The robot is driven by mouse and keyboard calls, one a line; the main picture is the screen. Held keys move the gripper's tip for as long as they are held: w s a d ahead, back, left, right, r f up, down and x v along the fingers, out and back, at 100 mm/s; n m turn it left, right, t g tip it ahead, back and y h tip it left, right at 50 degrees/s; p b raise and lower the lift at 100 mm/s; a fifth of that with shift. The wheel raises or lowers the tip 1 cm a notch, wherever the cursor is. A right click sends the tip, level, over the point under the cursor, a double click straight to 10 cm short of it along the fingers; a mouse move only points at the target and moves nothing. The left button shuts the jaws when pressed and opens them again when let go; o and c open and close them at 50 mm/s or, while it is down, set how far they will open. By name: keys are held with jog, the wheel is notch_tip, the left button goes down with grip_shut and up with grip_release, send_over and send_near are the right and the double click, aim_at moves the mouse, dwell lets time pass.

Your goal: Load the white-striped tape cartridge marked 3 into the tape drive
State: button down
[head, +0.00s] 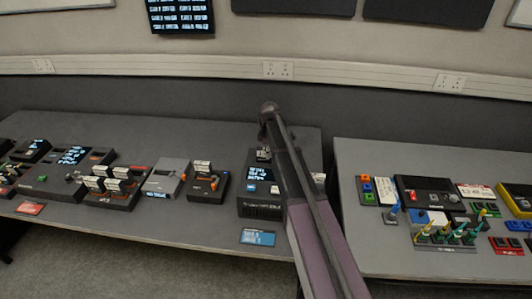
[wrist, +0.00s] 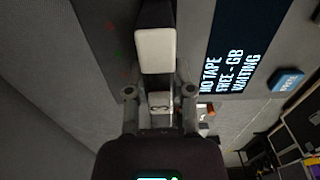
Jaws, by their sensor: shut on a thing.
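In the wrist view my gripper (wrist: 159,92) is shut, with a small pale piece with dark marks between its fingers. A black body with a plain white face (wrist: 155,50) is in line just beyond the fingertips. The tape drive (head: 260,205) is a dark box near the right end of the left table, partly behind my arm. Its screen (wrist: 226,62) reads "NO TAPE" and "WAITING" beside my gripper. Its slot is not clear, and I cannot tell whether the cartridge touches it. The head view mostly hides my gripper.
Left of the drive stand a dark unit with a labelled cartridge (head: 202,182), a grey device (head: 167,178) and a rack of several cartridges (head: 110,185). A blue card (head: 258,237) lies in front of the drive. A gap separates the right table (head: 350,180), which holds other devices.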

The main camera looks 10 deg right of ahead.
jog(key=shift+f+b, duration=0.9)
jog(key=shift+f, duration=0.05)
dwell(0.5)
jog(key=shift+c, duration=2)
grip_release()
jog(key=o, duration=0.3)
jog(key=shift+s+r, duration=0.15)
jog(key=shift+r+p, duration=3.65)
jog(key=shift+p, duration=0.15)
